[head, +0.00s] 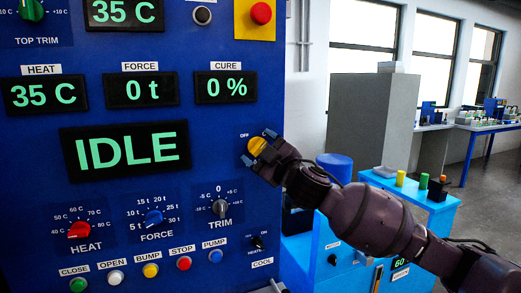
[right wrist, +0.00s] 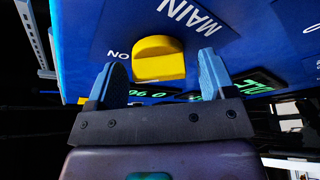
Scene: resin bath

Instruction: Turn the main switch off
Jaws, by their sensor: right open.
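The main switch is a yellow knob (head: 256,144) on the right part of the blue control panel, with an OFF label at its upper left. In the right wrist view the yellow knob (right wrist: 160,57) sits beside the words MAIN and ON, seen upside down. My right gripper (head: 259,147) is at the knob, its blue fingertips on either side. In the right wrist view the right gripper (right wrist: 161,70) is open, with the knob between and just beyond the fingertips. Contact cannot be told. The gripper partly hides the knob in the head view. My left gripper does not show.
The panel's IDLE display (head: 125,150) is lit. A red emergency button (head: 261,13) is above the switch. The TRIM knob (head: 220,208) and a small HEAT/COOL switch (head: 258,242) are below. A blue bench (head: 425,200) with coloured cylinders stands behind my right arm.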

